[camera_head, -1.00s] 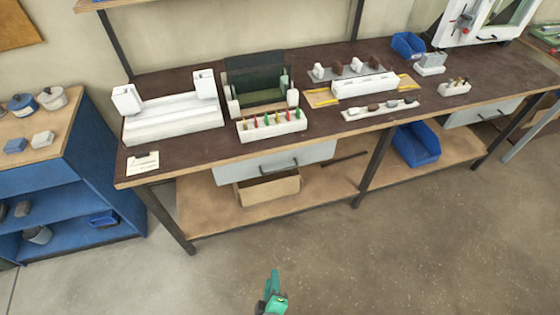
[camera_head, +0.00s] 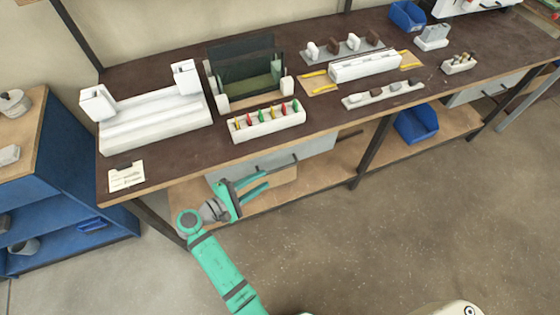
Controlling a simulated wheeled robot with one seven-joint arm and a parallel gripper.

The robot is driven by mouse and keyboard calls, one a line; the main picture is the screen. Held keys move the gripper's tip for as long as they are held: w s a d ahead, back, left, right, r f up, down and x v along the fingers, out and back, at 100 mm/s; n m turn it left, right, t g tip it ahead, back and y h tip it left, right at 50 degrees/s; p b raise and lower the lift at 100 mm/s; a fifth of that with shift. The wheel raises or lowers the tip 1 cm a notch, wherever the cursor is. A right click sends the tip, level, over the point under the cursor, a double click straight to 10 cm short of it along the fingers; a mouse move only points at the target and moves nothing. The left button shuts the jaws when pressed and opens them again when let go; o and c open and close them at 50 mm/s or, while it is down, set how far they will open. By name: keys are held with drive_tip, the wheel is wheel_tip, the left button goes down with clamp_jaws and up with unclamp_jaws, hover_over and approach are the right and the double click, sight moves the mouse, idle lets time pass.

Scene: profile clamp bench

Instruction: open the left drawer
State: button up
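The left drawer (camera_head: 313,148) is a pale grey front under the bench top, and it looks closed.
The bench top (camera_head: 150,75) carries a white clamp fixture (camera_head: 155,125) and a rack of coloured-handled tools (camera_head: 267,123). A dark bench leg (camera_head: 372,152) stands right of the drawer. A blue bin (camera_head: 417,124) sits on the lower shelf. A second drawer (camera_head: 490,89) is far right. Floor in front is clear.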

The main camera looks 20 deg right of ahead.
sight(276, 171)
drive_tip(key=x, duration=1)
drive_tip(key=shift+w+d, duration=0.1)
drive_tip(key=shift+w, duration=0.1)
